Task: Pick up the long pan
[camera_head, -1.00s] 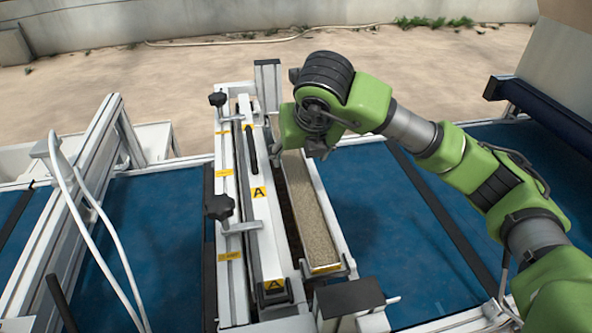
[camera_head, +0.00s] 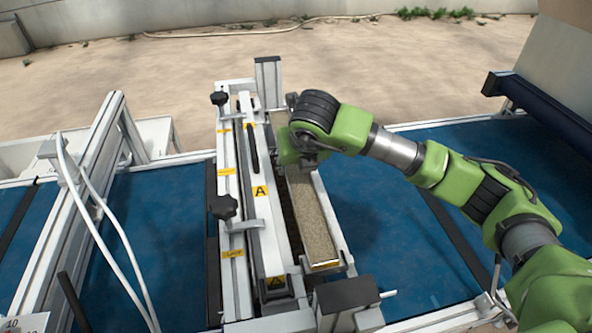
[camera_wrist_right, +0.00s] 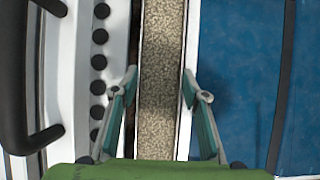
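The long pan (camera_head: 314,226) is a narrow tray filled with beige granular material. It lies lengthwise beside the white seeder bar marked A, and its far end is hidden behind my right arm in the head view. In the right wrist view the pan (camera_wrist_right: 162,50) runs up the middle of the picture. My right gripper (camera_wrist_right: 160,82) is open, with one finger on each side of the pan and a visible gap to it; I cannot tell how far above it the fingertips are. My left gripper is not in view.
The seeder bar (camera_head: 259,197) with black knobs stands close along the pan's left side. Blue belt (camera_head: 385,235) lies to the right. A dark box-shaped part (camera_head: 347,294) is near the pan's near end. A metal frame with white cables (camera_head: 95,200) stands at left.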

